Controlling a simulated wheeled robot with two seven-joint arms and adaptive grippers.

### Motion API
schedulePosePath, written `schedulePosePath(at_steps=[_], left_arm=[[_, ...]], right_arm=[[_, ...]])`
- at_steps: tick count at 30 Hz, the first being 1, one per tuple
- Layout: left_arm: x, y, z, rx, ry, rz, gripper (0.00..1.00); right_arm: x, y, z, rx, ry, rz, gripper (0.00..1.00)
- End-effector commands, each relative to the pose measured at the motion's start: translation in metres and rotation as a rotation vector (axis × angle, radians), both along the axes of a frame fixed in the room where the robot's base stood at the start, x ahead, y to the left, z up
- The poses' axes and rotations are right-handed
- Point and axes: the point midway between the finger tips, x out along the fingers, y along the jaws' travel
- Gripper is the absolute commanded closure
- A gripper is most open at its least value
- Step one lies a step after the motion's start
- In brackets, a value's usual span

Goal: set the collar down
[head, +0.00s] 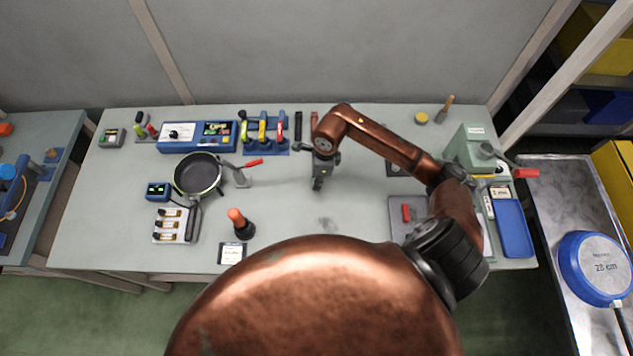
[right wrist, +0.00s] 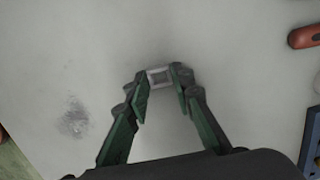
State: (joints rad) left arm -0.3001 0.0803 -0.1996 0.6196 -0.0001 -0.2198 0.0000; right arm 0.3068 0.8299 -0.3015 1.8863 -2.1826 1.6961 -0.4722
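The collar (right wrist: 159,78) is a small pale square ring with a dark opening, seen in the right wrist view. My right gripper (right wrist: 160,76) has one fingertip on each side of it and looks shut on it. In the head view my right gripper (head: 318,185) points down over the middle of the grey workbench (head: 285,205). The collar is too small to make out there. Whether it touches the bench or hangs just above it, I cannot tell. My left gripper is not in view.
A frying pan (head: 198,175) and an orange-handled tool (head: 240,222) are on the left. A row of coloured clamps (head: 263,130) stands at the back. A grey-green press (head: 475,148) and a blue tray (head: 513,228) are on the right. The bench around my right gripper is mostly clear.

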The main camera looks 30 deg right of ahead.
Motion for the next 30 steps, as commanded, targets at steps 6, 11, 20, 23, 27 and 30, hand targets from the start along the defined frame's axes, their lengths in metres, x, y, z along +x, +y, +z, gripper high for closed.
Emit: schedulePosePath(at_steps=[6,11,20,23,27,30], left_arm=[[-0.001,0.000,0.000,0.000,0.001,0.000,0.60],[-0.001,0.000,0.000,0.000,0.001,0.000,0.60],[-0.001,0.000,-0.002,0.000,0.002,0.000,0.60],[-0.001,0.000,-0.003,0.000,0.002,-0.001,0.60],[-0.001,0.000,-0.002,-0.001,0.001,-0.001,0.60],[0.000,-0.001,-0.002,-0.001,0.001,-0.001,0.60]], right_arm=[[0.000,0.000,0.000,0.000,0.000,0.000,0.94],[0.000,0.000,0.000,0.000,0.000,0.000,0.94],[0.001,-0.001,0.020,-0.004,-0.004,0.002,0.94],[-0.001,0.005,0.040,-0.001,-0.006,0.005,0.94],[-0.016,0.028,0.072,-0.001,-0.008,0.008,0.94],[-0.027,0.045,0.096,-0.001,-0.008,0.008,0.94]])
